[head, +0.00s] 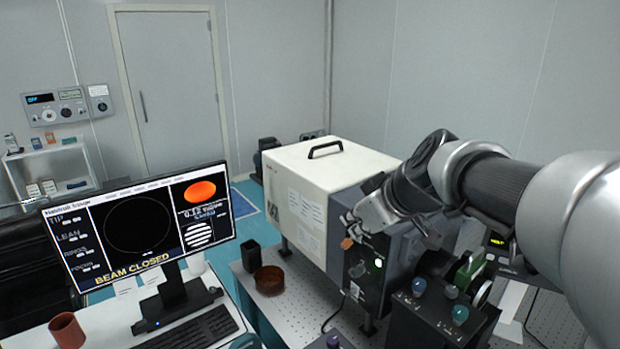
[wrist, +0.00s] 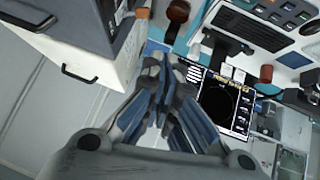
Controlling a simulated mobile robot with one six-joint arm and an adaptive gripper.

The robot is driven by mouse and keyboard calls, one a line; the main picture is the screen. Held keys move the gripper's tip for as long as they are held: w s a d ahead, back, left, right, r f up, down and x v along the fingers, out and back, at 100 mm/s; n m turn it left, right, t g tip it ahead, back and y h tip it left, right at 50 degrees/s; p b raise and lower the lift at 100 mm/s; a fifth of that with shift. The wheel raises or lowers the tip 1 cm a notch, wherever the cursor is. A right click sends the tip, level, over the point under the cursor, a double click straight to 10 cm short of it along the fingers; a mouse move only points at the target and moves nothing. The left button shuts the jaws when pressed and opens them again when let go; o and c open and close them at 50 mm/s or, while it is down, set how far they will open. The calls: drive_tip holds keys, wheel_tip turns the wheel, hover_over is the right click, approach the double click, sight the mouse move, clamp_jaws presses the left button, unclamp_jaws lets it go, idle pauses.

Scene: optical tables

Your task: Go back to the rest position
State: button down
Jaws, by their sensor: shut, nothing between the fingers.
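My gripper (head: 352,222) is in the head view, at the end of my arm, which reaches in from the right. It is in front of the dark front panel of a large white box (head: 328,165) and holds nothing. I cannot tell whether it touches the panel. In the wrist view my gripper (wrist: 168,66) has its fingers together, with nothing between them. Part of the box front is hidden behind my arm.
A monitor (head: 145,232) reading "BEAM CLOSED" stands on the left desk with a keyboard (head: 190,328) and a reddish cup (head: 67,330). A brown round dish (head: 269,280) is on the perforated table (head: 300,300). Knobbed controls (head: 440,305) stand below my arm.

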drive_tip(key=s+f+m+g+h, duration=0.1)
drive_tip(key=s+f+m, duration=0.1)
drive_tip(key=s, duration=0.7)
drive_tip(key=s+d+f+m+g+h, duration=0.1)
drive_tip(key=s+f+m, duration=0.2)
drive_tip(key=s, duration=0.7)
drive_tip(key=s+d+f+m+g+h, duration=0.1)
drive_tip(key=s+f, duration=0.4)
drive_tip(key=s, duration=0.5)
drive_tip(key=shift+d+f+m+g, duration=0.15)
drive_tip(key=shift+f+m+g, duration=0.25)
drive_tip(key=shift+m, duration=0.3)
drive_tip(key=c, duration=2.4)
unclamp_jaws()
